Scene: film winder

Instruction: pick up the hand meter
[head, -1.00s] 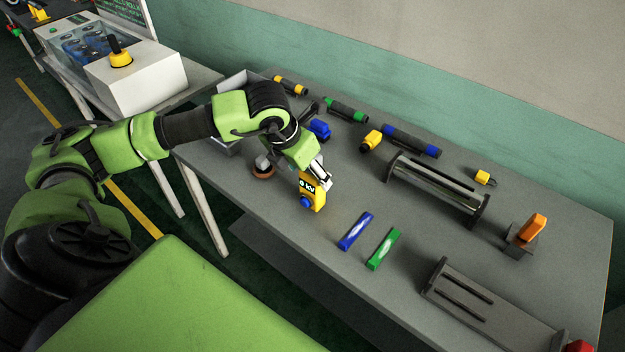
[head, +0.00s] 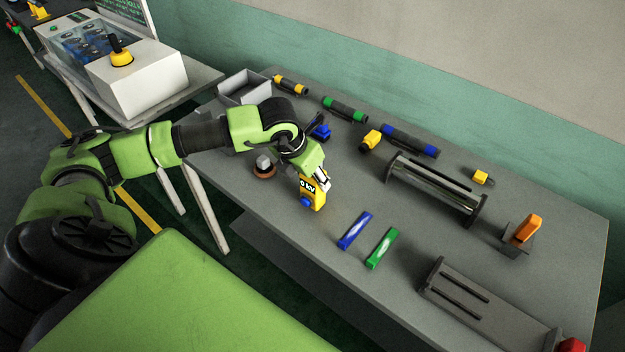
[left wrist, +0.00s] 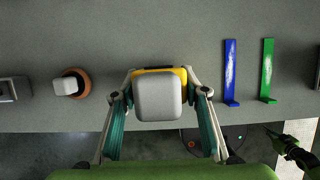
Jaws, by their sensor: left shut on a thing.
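The hand meter (head: 311,197) is a yellow device with a dark "kV" display and a blue knob at its lower end. It is near the front edge of the table. My left gripper (head: 322,180) is shut on it from above. In the left wrist view the left gripper (left wrist: 160,100) has one finger on each side of the meter's pale grey block (left wrist: 158,99), with a yellow edge (left wrist: 181,74) behind it. I cannot tell whether the meter touches the table. A small green and black part at the lower right of the wrist view may be my right gripper (left wrist: 285,143).
A blue bar (head: 355,231) and a green bar (head: 382,249) lie right of the meter. A brown round base with a grey block (head: 264,170) stands left. Behind are a grey tray (head: 246,99), coloured cylinders and a long dark winder frame (head: 436,187). The table (head: 330,255) is clear just below the meter.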

